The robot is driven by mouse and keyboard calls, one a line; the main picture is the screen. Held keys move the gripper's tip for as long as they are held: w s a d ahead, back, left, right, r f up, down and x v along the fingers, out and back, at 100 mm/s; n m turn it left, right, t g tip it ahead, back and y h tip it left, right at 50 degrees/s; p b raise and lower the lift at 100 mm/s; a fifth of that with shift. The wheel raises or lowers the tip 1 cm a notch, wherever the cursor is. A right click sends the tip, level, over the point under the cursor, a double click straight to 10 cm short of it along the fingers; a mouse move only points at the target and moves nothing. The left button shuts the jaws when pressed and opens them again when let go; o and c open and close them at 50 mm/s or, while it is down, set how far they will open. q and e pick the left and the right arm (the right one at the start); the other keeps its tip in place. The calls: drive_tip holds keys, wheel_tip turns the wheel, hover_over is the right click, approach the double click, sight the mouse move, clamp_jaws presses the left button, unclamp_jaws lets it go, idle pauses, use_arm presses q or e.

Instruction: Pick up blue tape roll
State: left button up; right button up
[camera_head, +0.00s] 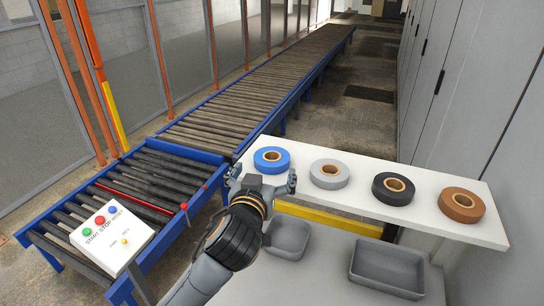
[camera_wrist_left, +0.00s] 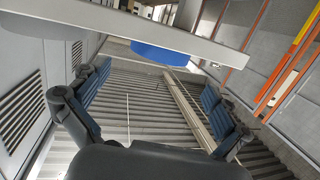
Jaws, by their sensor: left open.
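The blue tape roll (camera_head: 272,158) lies flat at the left end of a white shelf (camera_head: 360,157) in the head view. In the left wrist view the blue roll (camera_wrist_left: 160,54) shows at the top, partly hidden behind the shelf edge (camera_wrist_left: 130,28). My left gripper (camera_head: 262,182) is open and empty, just in front of the blue roll, with its fingers apart to either side. The left wrist view shows both fingers (camera_wrist_left: 160,105) spread, with nothing between them. My right gripper is not in view.
Grey (camera_head: 330,174), black (camera_head: 393,189) and brown (camera_head: 461,205) tape rolls stand in a row to the right. Two grey trays (camera_head: 388,268) sit on the lower surface. A roller conveyor (camera_head: 240,100) and a button box (camera_head: 112,236) are at left. Tall cabinets (camera_head: 470,90) line the right.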

sight(270, 163)
use_arm(q)
drive_tip(key=p+x, duration=0.2)
drive_tip(key=x, duration=0.3)
drive_tip(key=shift+w+d+f, duration=0.15)
drive_tip(key=shift+w+f, duration=0.1)
drive_tip(key=shift+c, duration=0.2)
drive_tip(key=c, duration=1)
